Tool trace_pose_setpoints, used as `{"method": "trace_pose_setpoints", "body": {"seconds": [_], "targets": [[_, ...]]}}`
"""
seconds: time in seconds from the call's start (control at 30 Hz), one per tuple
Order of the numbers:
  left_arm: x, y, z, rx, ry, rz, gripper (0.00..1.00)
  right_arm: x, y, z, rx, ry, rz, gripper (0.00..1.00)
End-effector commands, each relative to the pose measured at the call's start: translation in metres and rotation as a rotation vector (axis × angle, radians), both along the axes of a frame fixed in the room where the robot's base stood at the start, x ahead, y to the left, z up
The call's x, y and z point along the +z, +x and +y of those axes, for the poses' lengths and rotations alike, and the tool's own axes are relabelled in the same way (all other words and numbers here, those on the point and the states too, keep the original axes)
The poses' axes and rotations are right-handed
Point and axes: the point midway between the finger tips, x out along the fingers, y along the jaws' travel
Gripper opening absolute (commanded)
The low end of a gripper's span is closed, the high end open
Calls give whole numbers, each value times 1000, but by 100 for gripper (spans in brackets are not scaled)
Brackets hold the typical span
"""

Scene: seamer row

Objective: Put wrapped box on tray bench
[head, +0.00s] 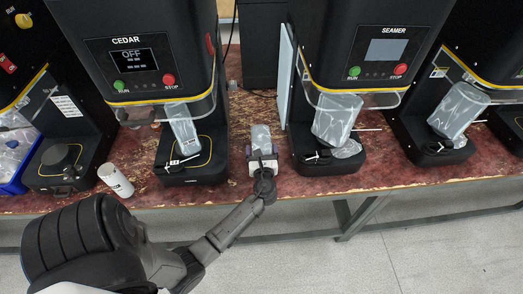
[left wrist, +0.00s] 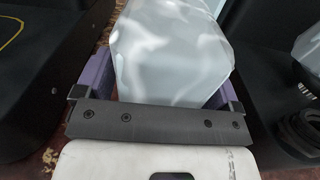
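A wrapped box (head: 261,135), pale grey and glossy, is on or just above the red-brown bench between the CEDAR machine and the SEAMER machine. My left gripper (head: 262,153) is at its near end. In the left wrist view the wrapped box (left wrist: 172,55) fills the space between the purple fingers of my left gripper (left wrist: 160,88). The fingers are wide apart, one on each side of the box; I cannot tell whether they press on it. The box's near end is hidden by the gripper. My right gripper is not in view. I cannot identify a tray bench.
The CEDAR machine (head: 140,60) and the SEAMER machine (head: 380,50) flank the box closely, each with a wrapped item under its head. A white cylinder (head: 116,180) stands near the bench's front edge (head: 330,186). A blue bin (head: 18,165) is at far left.

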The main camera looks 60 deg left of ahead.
Motion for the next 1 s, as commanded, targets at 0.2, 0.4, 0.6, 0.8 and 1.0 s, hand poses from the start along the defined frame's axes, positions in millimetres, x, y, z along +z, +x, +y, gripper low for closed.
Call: {"method": "trace_pose_setpoints", "body": {"seconds": [0.2,0.4,0.6,0.8,1.0], "targets": [[0,0,0,0,0,0,98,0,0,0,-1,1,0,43],[5,0,-1,0,0,-1,98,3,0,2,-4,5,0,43],[4,-13,-27,-1,-2,0,98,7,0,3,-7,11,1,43],[3,-29,-62,-1,-2,1,98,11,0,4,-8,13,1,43],[3,-41,-90,0,-2,0,98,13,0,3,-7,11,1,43]]}}
